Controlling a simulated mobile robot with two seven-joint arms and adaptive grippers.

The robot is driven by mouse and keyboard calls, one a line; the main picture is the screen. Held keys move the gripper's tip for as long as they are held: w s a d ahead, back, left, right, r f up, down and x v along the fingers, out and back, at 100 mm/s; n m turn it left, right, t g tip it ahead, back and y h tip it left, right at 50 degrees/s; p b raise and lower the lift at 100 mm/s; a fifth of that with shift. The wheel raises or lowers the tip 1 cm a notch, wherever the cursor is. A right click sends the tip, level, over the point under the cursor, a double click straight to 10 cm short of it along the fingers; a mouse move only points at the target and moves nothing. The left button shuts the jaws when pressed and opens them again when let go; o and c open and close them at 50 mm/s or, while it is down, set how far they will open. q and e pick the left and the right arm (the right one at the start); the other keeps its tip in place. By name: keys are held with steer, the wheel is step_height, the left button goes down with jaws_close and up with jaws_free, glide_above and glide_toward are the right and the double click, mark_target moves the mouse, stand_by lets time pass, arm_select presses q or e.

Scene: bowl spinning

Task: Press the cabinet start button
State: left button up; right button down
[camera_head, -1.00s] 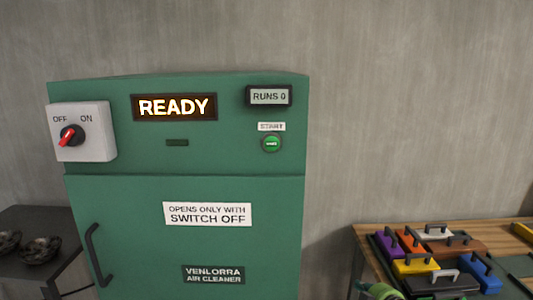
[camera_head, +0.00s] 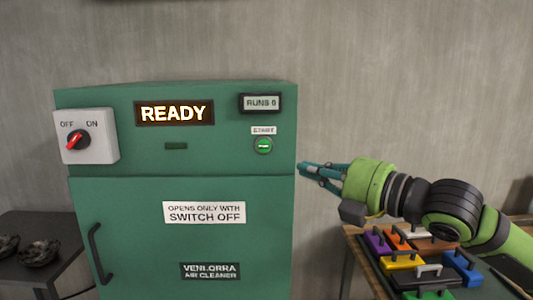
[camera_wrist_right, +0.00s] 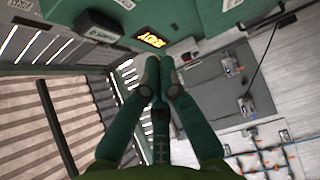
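The green cabinet (camera_head: 120,215) stands at left in the head view, with its door closed against the frame. Its round green start button (camera_head: 263,145) sits at the upper right of the front, under a START label (camera_head: 263,130). The lit display (camera_head: 174,113) reads READY and also shows in the wrist view (camera_wrist_right: 150,39). My right gripper (camera_head: 303,168) is just right of the cabinet's right edge, lower than the button and apart from it in the picture. Its fingers look closed together and empty; they also show in the wrist view (camera_wrist_right: 159,75). My left gripper is not in view.
A RUNS counter (camera_head: 261,103) juts out above the button. A red-handled OFF/ON switch (camera_head: 78,140) is at the upper left. A wooden table (camera_head: 362,262) with several coloured handled blocks lies under my right arm. A dark side table (camera_head: 55,272) stands at left.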

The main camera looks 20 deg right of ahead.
mark_target(264, 146)
steer(key=shift+w+d+p+x, duration=0.35)
steer(key=shift+p+x, duration=0.75)
steer(key=shift+x, duration=1.05)
steer(key=shift+w+d+p+x, duration=0.1)
steer(key=shift+d+p+x, duration=0.4)
steer(key=shift+p+x, duration=1.15)
steer(key=shift+w+d+p+x, duration=0.25)
steer(key=shift+d+p+x, duration=0.25)
steer(key=shift+x, duration=2.1)
steer(key=shift+a, duration=0.1)
